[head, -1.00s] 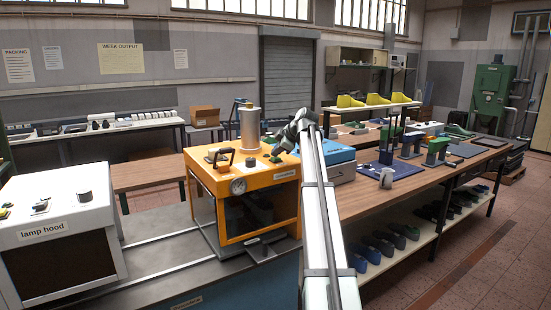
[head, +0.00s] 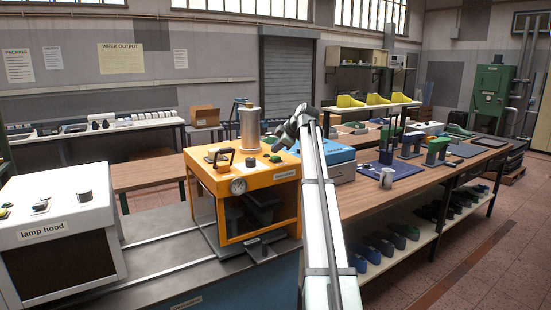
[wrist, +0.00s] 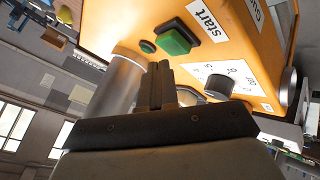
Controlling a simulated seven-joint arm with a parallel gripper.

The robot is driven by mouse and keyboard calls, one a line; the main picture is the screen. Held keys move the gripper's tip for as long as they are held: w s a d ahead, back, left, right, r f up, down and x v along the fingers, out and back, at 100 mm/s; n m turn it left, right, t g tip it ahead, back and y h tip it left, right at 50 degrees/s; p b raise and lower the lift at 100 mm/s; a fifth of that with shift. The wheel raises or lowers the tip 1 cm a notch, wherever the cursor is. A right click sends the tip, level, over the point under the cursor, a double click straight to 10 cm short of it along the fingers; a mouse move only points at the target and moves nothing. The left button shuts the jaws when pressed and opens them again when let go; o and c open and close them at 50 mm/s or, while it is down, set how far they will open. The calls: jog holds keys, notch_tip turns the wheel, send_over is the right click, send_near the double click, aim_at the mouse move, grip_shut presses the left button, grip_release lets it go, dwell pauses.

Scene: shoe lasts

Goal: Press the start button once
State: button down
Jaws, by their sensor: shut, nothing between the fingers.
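The orange machine (head: 205,180) stands on the bench in the head view. Its square green start button (wrist: 174,40) is on the top panel beside a white "start" label (wrist: 207,20) in the wrist view. The button also shows as a small green spot in the head view (head: 276,159). My gripper (wrist: 160,68) is shut and empty, with its fingertips close to the button's edge in the wrist view. In the head view my gripper (head: 274,145) is over the machine's top, and I see a small gap above the button.
A black knob (wrist: 218,86) with a dial label sits beside the button, and a small round green part (wrist: 147,46) on the other side. A metal cylinder (head: 250,130) rises behind the panel. The white lamp hood (head: 55,230) stands at the left, a blue box (head: 340,160) at the right.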

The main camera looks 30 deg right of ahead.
aim_at(277, 157)
jog(key=shift+r, duration=0.2)
jog(key=shift+r, duration=2.4)
